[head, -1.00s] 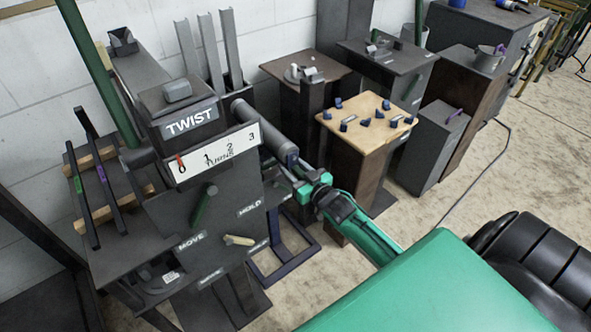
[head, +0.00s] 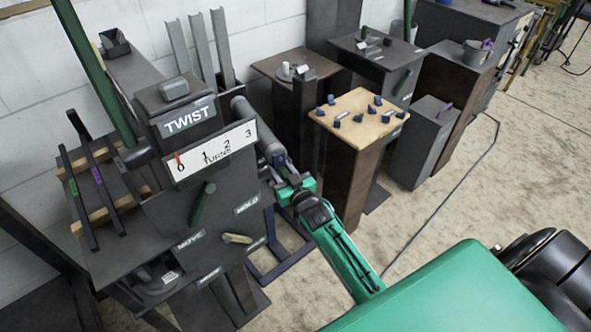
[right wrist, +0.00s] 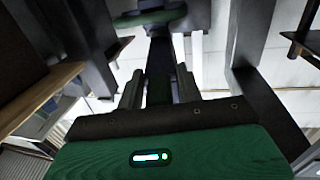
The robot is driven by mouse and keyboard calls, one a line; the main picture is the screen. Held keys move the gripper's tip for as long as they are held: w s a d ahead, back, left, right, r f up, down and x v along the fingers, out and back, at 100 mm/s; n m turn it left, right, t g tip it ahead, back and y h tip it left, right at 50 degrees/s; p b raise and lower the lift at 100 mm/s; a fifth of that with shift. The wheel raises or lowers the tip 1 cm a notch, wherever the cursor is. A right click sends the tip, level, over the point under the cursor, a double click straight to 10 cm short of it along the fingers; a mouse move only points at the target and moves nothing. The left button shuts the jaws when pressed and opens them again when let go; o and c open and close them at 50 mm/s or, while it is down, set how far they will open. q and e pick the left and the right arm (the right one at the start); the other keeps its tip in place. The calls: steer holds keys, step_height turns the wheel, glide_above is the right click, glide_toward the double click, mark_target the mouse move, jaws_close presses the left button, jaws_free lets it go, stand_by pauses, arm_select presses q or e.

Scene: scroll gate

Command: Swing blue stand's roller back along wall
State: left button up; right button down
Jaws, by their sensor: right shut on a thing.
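The roller (head: 257,128) is a grey cylinder beside the right edge of the dark TWIST panel. It slants from the back toward the front right. Below its near end stands a dark blue floor frame (head: 285,257), partly hidden by the panel and my arm. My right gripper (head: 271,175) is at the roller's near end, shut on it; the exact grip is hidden. In the right wrist view the fingers (right wrist: 158,90) close around a dark upright part, with a green rounded piece (right wrist: 150,18) beyond. My left gripper is not in view.
A wood-topped stand (head: 352,110) with small blue pieces is to the right. The white block wall (head: 270,30) is behind. Open floor (head: 460,210) lies right.

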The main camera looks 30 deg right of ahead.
steer(key=shift+a+m+h, duration=0.4)
steer(key=shift+a+h, duration=0.2)
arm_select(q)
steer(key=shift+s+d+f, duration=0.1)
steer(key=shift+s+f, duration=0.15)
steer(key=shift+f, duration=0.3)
arm_select(e)
steer(key=shift+a, duration=0.15)
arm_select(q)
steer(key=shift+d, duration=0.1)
arm_select(e)
steer(key=c, duration=1.2)
jaws_free()
steer(key=shift+c, duration=0.2)
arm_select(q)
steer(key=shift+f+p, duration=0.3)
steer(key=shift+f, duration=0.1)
arm_select(e)
steer(key=s, duration=1.3)
steer(key=shift+s+a, duration=0.35)
steer(key=shift+a, duration=0.05)
